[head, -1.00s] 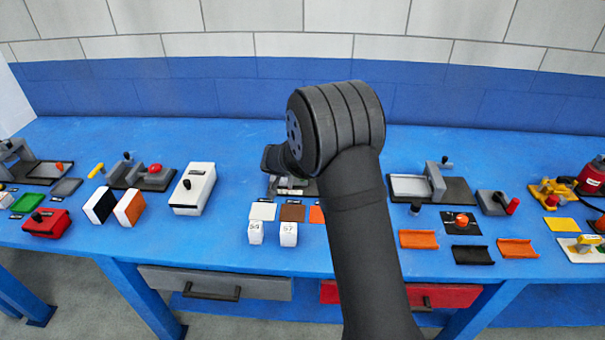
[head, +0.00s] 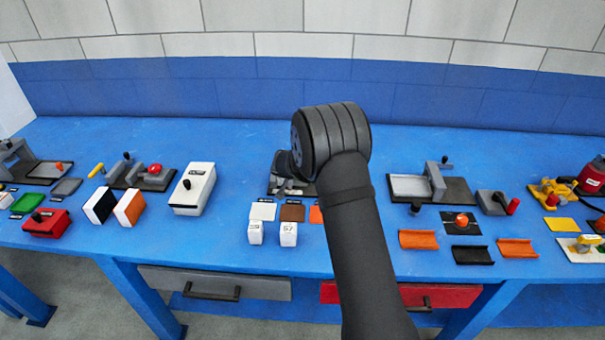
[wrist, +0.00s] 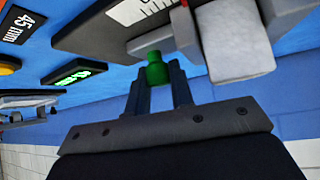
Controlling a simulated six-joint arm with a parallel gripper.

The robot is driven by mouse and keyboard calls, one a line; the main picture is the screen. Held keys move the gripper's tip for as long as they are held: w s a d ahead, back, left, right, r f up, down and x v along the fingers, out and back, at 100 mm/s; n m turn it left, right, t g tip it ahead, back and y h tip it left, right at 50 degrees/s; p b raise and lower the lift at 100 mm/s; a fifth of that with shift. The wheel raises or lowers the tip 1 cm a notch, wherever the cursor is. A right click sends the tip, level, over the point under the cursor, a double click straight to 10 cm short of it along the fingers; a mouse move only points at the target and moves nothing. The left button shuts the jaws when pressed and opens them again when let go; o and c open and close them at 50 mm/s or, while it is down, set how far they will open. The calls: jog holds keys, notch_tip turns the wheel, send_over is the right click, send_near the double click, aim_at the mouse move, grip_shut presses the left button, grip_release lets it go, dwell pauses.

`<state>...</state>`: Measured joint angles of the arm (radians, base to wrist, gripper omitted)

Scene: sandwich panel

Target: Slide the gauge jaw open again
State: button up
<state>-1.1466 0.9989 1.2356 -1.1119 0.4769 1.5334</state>
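The gauge stands at the middle of the bench in the head view (head: 275,188), largely hidden behind my arm. In the wrist view its grey jaw (wrist: 150,43) carries a green knob (wrist: 157,70), beside a dark base with a white scale (wrist: 125,15). My gripper (wrist: 160,85) has one finger on each side of the green knob, with the knob between the tips. Whether the fingers press on it is unclear. A lit green display (wrist: 75,75) shows, its digits unreadable.
A dark plate marked 45 mm (wrist: 18,25) lies near the gauge. White (head: 262,211) and brown (head: 292,212) pads and two white blocks (head: 288,235) are in front of it. A white box (head: 193,188) stands to the left and a grey fixture (head: 432,184) to the right.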

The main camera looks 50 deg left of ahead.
grip_shut()
jog(key=shift+w+d, duration=1.3)
jog(key=o, duration=0.5)
grip_release()
jog(key=shift+s+r, duration=0.15)
jog(key=shift+r, duration=0.05)
jog(key=v, duration=1.7)
jog(key=shift+f, duration=0.15)
